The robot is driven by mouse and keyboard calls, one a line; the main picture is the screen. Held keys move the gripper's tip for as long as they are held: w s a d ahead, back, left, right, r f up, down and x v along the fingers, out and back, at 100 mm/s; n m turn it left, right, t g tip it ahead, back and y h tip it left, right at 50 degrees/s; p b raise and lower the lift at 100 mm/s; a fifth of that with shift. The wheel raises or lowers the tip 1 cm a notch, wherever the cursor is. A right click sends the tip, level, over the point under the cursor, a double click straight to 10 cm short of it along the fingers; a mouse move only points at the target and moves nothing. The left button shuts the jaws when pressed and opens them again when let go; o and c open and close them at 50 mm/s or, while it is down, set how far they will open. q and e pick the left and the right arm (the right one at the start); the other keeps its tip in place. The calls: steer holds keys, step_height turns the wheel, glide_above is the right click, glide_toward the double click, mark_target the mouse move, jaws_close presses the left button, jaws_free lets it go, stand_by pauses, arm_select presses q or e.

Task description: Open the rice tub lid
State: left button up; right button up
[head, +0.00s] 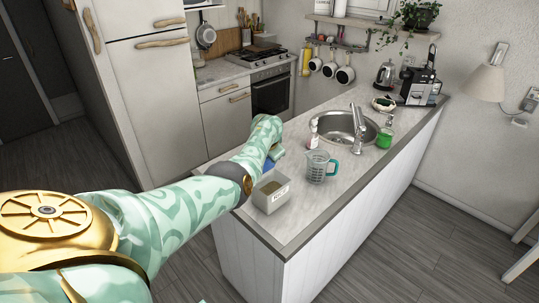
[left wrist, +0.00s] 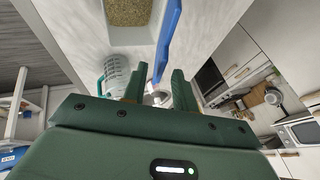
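The blue lid (head: 264,164) is tilted up at the tub's far side, partly hidden by my left arm. In the left wrist view the lid (left wrist: 170,35) appears nearly edge-on. My left gripper (left wrist: 158,72) has its fingers apart, with the lid's end between them and gaps visible. In the head view the fingers are mostly hidden. My right gripper is out of view.
A clear measuring jug (head: 317,167) with a teal handle stands just right of the tub. A pink-and-white bottle (head: 313,135), the sink (head: 345,125) and a green soap bottle (head: 385,137) are farther back. The counter's front left corner is clear.

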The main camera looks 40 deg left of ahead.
arm_select(q)
steer(key=shift+r, duration=0.1)
steer(key=p+v, duration=0.4)
steer(key=v, duration=1.2)
steer(key=shift+p, duration=0.35)
steer(key=shift+d, duration=0.1)
